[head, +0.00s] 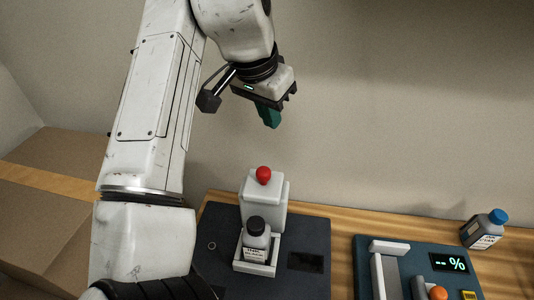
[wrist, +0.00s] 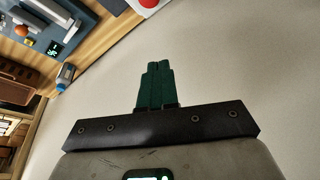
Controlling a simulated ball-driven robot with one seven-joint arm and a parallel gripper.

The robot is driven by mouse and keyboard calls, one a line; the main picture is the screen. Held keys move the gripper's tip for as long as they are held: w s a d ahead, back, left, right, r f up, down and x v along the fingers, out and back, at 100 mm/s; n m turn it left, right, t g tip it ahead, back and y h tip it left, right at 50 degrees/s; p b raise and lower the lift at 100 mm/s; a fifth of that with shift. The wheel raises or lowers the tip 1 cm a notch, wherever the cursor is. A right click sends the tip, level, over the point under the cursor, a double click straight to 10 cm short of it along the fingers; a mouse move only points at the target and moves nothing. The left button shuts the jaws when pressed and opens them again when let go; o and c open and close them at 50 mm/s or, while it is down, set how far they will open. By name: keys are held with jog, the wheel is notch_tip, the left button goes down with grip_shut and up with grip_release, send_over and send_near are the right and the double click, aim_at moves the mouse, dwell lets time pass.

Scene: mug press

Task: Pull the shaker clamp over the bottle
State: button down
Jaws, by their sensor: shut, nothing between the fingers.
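The shaker is a dark flat base with a light grey block (head: 265,207) topped by a red knob (head: 263,175). In front of the block, a dark-capped grey bottle (head: 256,236) stands upright in a light grey square holder (head: 253,267). I cannot make out a separate clamp arm; the red knob sits at the block's top, behind the bottle. My gripper (head: 270,120), with green fingers, hangs above the block, well clear of it. In the wrist view my gripper (wrist: 157,72) is shut and empty, and a red and white patch shows at the top edge.
A second dark panel (head: 364,266) with a percent display, a grey slide and an orange knob (head: 438,293) lies to the right. A blue-capped bottle (head: 484,229) stands behind it on the wooden table. Cardboard boxes (head: 45,215) are at left. A plain wall rises behind.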

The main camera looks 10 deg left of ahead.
aim_at(263, 180)
jog(key=b+x, duration=0.3)
jog(key=s+b+x, duration=0.1)
jog(key=b+x, duration=0.2)
jog(key=b, duration=0.1)
jog(key=a+b+x, duration=0.1)
jog(key=b+x, duration=0.2)
jog(key=x, duration=0.1)
jog(key=shift+s+f+b, duration=0.3)
jog(key=shift+f+b, duration=0.05)
jog(key=shift+s+a+r+b, duration=0.1)
jog(key=shift+s+a+b, duration=0.2)
jog(key=shift+s, duration=0.15)
jog(key=shift+s+a+r+b, duration=0.15)
jog(key=shift+s+b, duration=0.15)
jog(key=shift+s, duration=0.15)
